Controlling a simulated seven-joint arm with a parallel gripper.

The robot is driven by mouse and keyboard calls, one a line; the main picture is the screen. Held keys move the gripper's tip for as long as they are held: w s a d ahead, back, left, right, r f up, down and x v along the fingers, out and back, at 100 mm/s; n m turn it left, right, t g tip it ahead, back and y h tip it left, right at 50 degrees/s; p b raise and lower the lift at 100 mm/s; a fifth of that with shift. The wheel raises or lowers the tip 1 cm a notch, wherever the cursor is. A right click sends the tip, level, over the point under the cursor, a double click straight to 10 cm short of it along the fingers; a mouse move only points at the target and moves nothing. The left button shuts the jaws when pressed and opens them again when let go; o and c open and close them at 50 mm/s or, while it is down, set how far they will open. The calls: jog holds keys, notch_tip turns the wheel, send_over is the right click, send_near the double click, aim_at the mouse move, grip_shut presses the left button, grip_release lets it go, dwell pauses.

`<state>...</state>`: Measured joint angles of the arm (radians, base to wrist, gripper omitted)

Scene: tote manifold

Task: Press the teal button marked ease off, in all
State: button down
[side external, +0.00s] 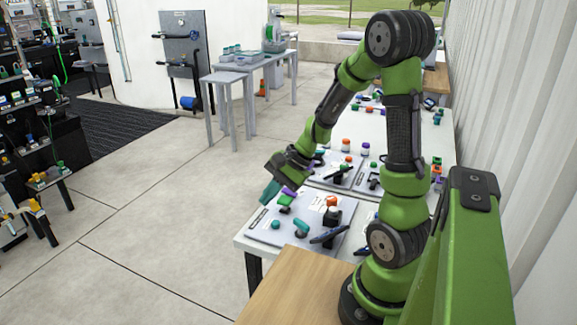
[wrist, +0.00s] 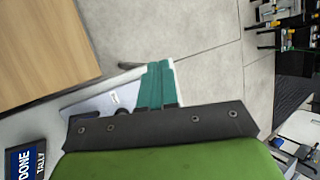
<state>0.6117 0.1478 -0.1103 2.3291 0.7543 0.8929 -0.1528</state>
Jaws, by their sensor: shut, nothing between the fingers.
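A pale panel (side external: 258,238) lies on the near end of the long white table, carrying several coloured controls. A round teal button (side external: 276,225) sits at its front left; any marking on it is too small to read. A teal-topped control (side external: 301,225) stands just right of it. My gripper (side external: 266,198) has teal fingers, shut and empty, above the panel's left edge, apart from the button. In the wrist view, the shut fingers (wrist: 158,68) point past the table edge towards the floor. Part of the panel (wrist: 92,108) shows beside them; no teal button is visible there.
Purple (side external: 289,193) and orange (side external: 332,201) controls stand farther back on the panel. More panels with controls continue along the table behind. A wooden surface (side external: 290,289) adjoins the near end. A sign (wrist: 27,160) reads "DONE TALLY".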

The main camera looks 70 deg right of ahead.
jog(key=w+d+f+m+t+h, duration=0.2)
jog(key=d+f+m, duration=0.3)
jog(key=d, duration=0.5)
jog(key=shift+w+d+m+t, duration=0.2)
jog(key=shift+w+m+t, duration=0.25)
jog(key=shift+m, duration=0.45)
jog(key=shift+f, duration=0.1)
send_near(272, 222)
jog(key=shift+w+a+f, duration=0.2)
jog(key=shift+w+f, duration=0.2)
jog(key=shift+w, duration=0.45)
jog(key=shift+w+a+f, duration=0.2)
jog(key=shift+w+f, duration=0.2)
jog(key=shift+w, duration=0.4)
jog(key=shift+w+a+f, duration=0.2)
jog(key=shift+w+f, duration=0.2)
jog(key=shift+w, duration=0.45)
jog(key=shift+f, duration=0.1)
jog(key=shift+f, duration=0.35)
jog(key=shift+f, duration=0.8)
jog(key=shift+w+r, duration=0.1)
jog(key=shift+r, duration=0.1)
